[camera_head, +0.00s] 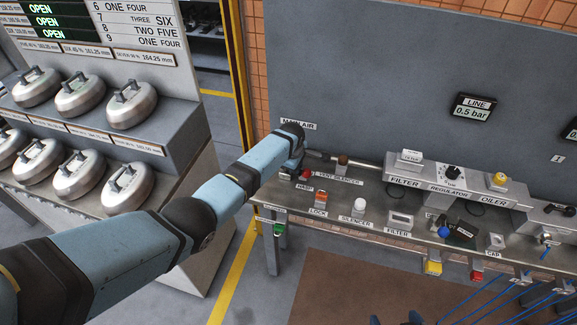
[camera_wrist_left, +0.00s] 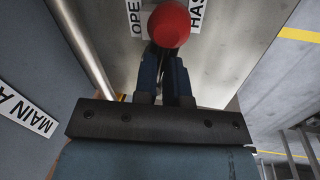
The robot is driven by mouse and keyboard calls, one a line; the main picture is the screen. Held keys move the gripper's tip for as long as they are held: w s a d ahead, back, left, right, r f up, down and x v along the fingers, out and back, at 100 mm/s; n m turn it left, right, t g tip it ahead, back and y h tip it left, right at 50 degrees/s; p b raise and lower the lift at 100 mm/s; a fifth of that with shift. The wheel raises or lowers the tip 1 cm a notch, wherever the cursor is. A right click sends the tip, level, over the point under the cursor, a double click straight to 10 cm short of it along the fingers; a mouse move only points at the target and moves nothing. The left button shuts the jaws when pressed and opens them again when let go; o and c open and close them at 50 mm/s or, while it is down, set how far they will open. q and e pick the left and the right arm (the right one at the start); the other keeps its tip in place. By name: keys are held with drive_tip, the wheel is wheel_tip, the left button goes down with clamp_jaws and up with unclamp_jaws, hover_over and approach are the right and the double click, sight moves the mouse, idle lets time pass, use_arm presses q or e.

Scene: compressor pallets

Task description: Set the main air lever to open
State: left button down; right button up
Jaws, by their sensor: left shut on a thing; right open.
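The main air lever shows as a round red knob (camera_wrist_left: 169,26) at the top of the left wrist view, and small and red beside my left wrist in the head view (camera_head: 304,174). My left gripper (camera_wrist_left: 165,80) is shut on the lever just below the knob; its fingers hide the lever's shaft. A partly covered label starting "OPE" (camera_wrist_left: 135,17) is left of the knob. The MAIN AIR sign (camera_head: 298,124) is on the panel behind my left wrist. My right gripper (camera_head: 396,320) shows only its fingertips, spread apart and empty, at the bottom edge of the head view.
The bench (camera_head: 330,222) holds a vent silencer (camera_head: 342,160), a lock (camera_head: 320,197), a filter, a regulator (camera_head: 452,173) and an oiler (camera_head: 498,180). A rack of metal weights (camera_head: 133,104) is at left. Blue hoses (camera_head: 490,298) hang at lower right.

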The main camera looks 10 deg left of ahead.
use_arm(q)
drive_tip(key=shift+w+n, duration=0.3)
drive_tip(key=shift+n, duration=0.6)
drive_tip(key=c, duration=1.2)
unclamp_jaws()
drive_tip(key=shift+a, duration=0.1)
drive_tip(key=shift+r, duration=0.1)
drive_tip(key=shift+r, duration=0.25)
drive_tip(key=s+r, duration=0.1)
drive_tip(key=r, duration=0.3)
drive_tip(key=r+p, duration=0.1)
drive_tip(key=r, duration=0.3)
drive_tip(key=s+r, duration=0.1)
drive_tip(key=r, duration=0.4)
drive_tip(key=shift+s+a, duration=0.1)
drive_tip(key=shift+s, duration=0.25)
